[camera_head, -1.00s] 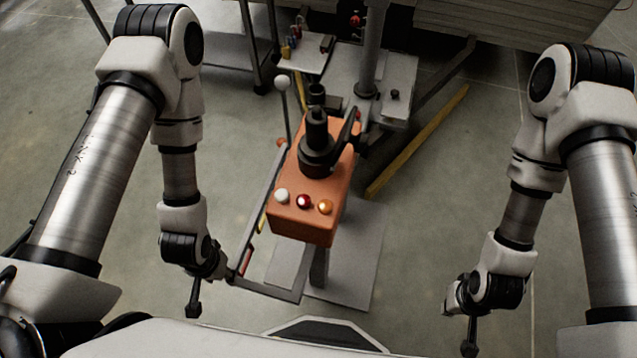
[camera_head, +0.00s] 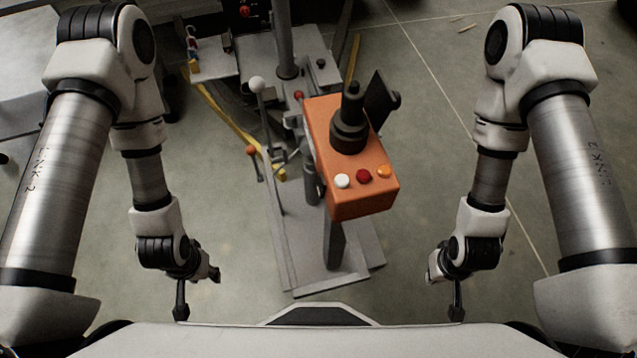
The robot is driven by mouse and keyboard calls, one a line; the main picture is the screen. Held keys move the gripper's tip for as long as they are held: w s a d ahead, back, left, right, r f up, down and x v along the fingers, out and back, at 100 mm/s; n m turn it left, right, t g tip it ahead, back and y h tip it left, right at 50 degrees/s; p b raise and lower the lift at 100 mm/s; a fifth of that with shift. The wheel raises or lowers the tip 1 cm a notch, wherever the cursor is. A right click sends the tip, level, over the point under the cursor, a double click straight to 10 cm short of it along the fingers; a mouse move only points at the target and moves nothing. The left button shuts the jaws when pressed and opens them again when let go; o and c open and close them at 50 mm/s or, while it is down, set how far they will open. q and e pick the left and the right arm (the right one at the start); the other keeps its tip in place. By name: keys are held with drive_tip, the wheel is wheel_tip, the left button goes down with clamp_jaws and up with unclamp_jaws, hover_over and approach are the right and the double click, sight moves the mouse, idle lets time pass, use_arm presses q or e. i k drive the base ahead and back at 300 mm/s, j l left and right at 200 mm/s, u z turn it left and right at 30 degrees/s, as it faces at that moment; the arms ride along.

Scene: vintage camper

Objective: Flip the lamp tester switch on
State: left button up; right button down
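No switch labelled as a lamp tester can be made out. An orange control box (camera_head: 362,196) stands on a post near the middle. It has a black joystick (camera_head: 350,115) on top and white (camera_head: 342,181), red (camera_head: 363,176) and orange (camera_head: 384,171) round buttons or lamps at its near end. My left gripper (camera_head: 181,305) hangs pointing down, left of the box and apart from it. My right gripper (camera_head: 456,305) hangs pointing down, right of the box and apart from it. Both are seen small and edge-on, so their fingers cannot be told apart. Nothing shows in either.
A grey base plate (camera_head: 350,266) lies under the box. A lever with a white ball knob (camera_head: 257,84) and one with an orange knob (camera_head: 252,150) stand left of it. A small shelf with coloured items (camera_head: 210,65) and a grey column (camera_head: 284,40) stand behind. Open floor lies on both sides.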

sight(321, 186)
drive_tip(key=j+z, duration=0.35)
drive_tip(key=k+j+z, duration=0.1)
drive_tip(key=z, duration=0.25)
drive_tip(key=k+j+z, duration=0.1)
drive_tip(key=j+z, duration=0.25)
drive_tip(key=k+j+z, duration=0.2)
drive_tip(key=k+j, duration=0.4)
drive_tip(key=j, duration=0.3)
drive_tip(key=k+j+z, duration=0.15)
drive_tip(key=k+j, duration=0.5)
drive_tip(key=j, duration=0.15)
